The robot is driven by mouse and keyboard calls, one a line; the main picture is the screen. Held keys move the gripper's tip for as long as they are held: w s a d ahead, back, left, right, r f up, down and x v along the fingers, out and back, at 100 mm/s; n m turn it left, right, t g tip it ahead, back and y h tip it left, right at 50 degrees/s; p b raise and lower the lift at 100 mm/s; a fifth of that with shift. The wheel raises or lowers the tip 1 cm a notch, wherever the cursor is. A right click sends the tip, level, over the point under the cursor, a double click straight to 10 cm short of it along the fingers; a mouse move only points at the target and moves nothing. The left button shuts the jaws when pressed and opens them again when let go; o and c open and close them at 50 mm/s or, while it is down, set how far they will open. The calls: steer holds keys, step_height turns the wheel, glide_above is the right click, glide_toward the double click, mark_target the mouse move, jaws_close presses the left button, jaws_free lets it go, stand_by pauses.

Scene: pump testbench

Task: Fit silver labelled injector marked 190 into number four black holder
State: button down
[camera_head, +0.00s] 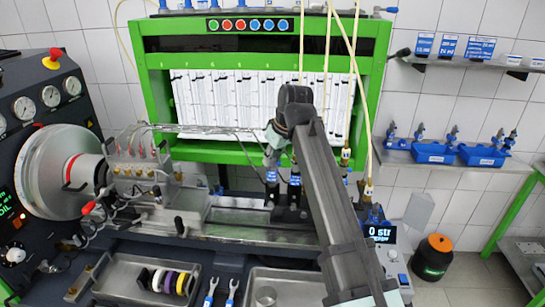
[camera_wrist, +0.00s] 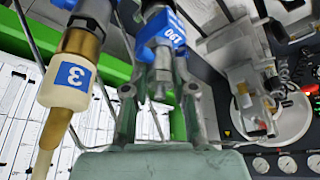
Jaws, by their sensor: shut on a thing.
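My gripper (camera_wrist: 158,98) is shut on a silver injector (camera_wrist: 163,72) with a blue label (camera_wrist: 171,33), seen upside down, that appears to read 190. In the head view, my gripper (camera_head: 273,155) points down above the test bench rail, with the blue-labelled injector (camera_head: 271,177) below it. The injector's lower end is close to a black holder (camera_head: 270,197); whether it is seated cannot be told. Another blue-labelled injector (camera_head: 294,181) stands just right, in a black holder (camera_head: 291,212). Holder numbers are not readable.
A hose fitting (camera_wrist: 75,75) with a blue 3 tag is close to my gripper in the wrist view. Thin hoses (camera_head: 327,60) hang near my arm. The pump with pipes (camera_head: 135,165) stands left. Blue bins (camera_head: 435,152) with injectors sit on the right shelf.

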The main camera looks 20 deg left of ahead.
steer(key=shift+f, duration=0.45)
steer(key=c, duration=1.2)
jaws_free()
steer(key=p+v, duration=0.6)
steer(key=v, duration=0.5)
